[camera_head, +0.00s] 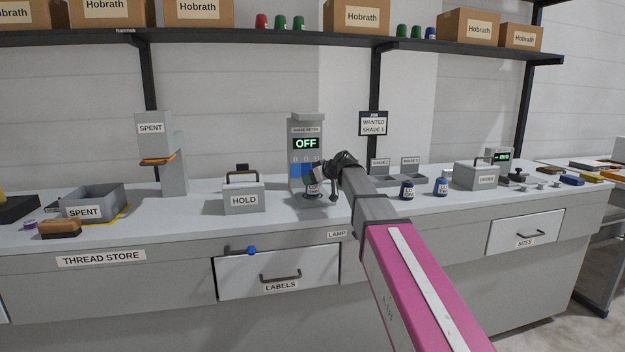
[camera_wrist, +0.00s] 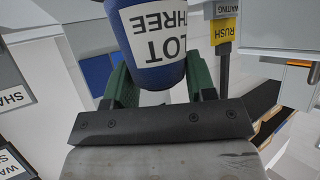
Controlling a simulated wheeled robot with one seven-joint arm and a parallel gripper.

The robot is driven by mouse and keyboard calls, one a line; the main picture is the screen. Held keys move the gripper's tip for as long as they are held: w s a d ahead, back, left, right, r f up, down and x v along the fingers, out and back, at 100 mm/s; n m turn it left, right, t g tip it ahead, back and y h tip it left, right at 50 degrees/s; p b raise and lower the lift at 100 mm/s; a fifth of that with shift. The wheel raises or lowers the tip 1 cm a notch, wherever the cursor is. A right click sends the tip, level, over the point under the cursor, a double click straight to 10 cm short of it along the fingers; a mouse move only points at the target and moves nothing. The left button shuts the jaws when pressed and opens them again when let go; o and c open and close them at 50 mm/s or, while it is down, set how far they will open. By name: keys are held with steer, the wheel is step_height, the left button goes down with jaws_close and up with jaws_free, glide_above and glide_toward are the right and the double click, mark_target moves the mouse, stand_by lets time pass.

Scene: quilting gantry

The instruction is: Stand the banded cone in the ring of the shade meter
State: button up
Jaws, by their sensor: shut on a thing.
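The grey shade meter (camera_head: 306,122) stands upright at the back of the counter, its display reading OFF. My gripper (camera_head: 322,182) is in front of its lower part. In the wrist view my gripper (camera_wrist: 158,82) has its green fingers shut on a dark blue cone (camera_wrist: 152,72) with a white label reading LOT THREE. The held cone (camera_head: 313,187) shows partly in the head view, at the meter's foot. The meter's ring is mostly hidden behind the gripper and cone. I cannot tell whether the cone touches it, nor see a band clearly.
A HOLD box (camera_head: 244,200) stands left of the meter, with a SPENT bin (camera_head: 95,197) farther left. A WANTED SHADE sign (camera_head: 373,123) hangs behind.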

steer(key=o, duration=0.9)
steer(key=shift+o, duration=0.2)
steer(key=shift+s+d+r, duration=0.15)
steer(key=shift+r, duration=0.05)
steer(key=v, duration=1.1)
steer(key=shift+s+d, duration=0.2)
steer(key=shift+r, duration=0.15)
